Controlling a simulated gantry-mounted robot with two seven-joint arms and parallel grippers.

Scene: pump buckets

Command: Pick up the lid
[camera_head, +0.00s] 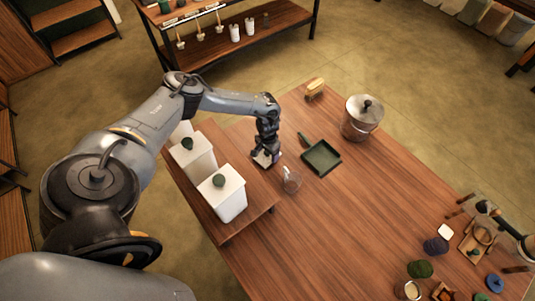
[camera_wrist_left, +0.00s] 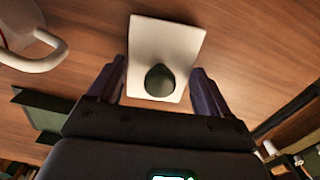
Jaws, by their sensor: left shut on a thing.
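The lid (camera_wrist_left: 165,40) is a white square plate with a dark green knob, and it sits between the two fingers of my left gripper (camera_wrist_left: 158,80) in the left wrist view. In the head view my left gripper (camera_head: 266,148) points down, shut on the lid (camera_head: 265,159) near the table's left edge. Much of the lid is hidden by the gripper there. Two white canisters (camera_head: 229,207) (camera_head: 197,165) with green-knobbed lids stand on the side shelf. A third canister (camera_head: 181,131) is mostly hidden behind my arm. My right gripper is not in view.
Several small items crowd the right end; the middle of the table (camera_head: 370,210) is clear.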

